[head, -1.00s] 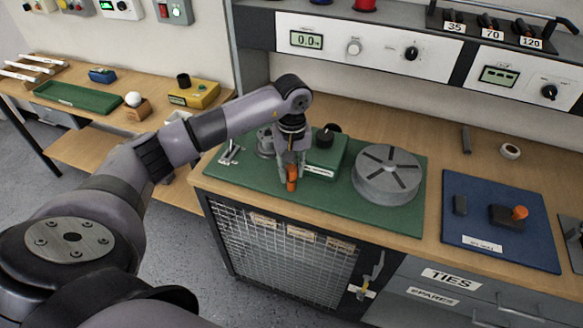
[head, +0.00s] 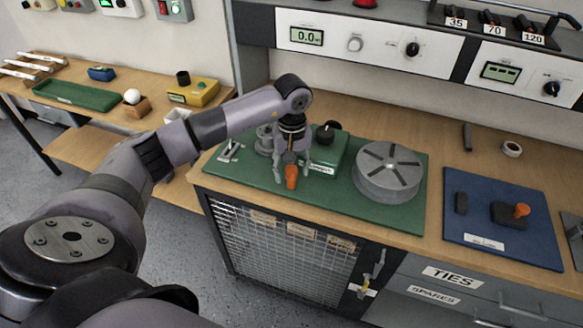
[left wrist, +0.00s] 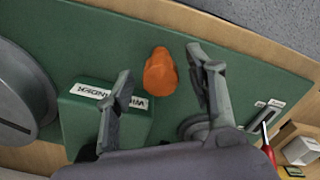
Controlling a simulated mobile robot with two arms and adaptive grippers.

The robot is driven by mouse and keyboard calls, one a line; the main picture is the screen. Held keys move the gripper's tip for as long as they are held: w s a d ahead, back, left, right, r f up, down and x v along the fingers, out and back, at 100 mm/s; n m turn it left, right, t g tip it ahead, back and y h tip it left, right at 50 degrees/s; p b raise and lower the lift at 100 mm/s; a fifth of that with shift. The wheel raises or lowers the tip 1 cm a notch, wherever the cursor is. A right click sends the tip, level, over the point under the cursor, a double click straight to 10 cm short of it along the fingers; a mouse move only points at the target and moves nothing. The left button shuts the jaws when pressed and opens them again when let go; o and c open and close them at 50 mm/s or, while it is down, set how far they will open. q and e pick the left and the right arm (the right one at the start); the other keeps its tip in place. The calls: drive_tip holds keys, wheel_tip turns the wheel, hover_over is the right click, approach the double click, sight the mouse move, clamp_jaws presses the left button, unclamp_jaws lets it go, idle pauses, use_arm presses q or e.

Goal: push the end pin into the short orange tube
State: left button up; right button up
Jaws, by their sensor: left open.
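A short orange piece (head: 291,176) stands on the green mat (head: 240,181) near its front edge. It also shows in the left wrist view (left wrist: 160,72), between the fingers. My left gripper (head: 293,168) is open around it, with a gap on both sides in the wrist view (left wrist: 160,62). My right gripper is not in view.
A green box (head: 327,152) with a white label stands just behind the left gripper. A grey slotted disc (head: 388,173) is to its right, and a small metal part (head: 231,151) to its left.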

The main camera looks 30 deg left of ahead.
use_arm(q)
drive_tip(key=shift+r+p, duration=1.3)
drive_tip(key=shift+r, duration=1.25)
drive_tip(key=shift+r, duration=0.1)
wheel_tip(320, 180, up, 12)
drive_tip(key=shift+d+f, duration=0.1)
drive_tip(key=shift+f, duration=0.1)
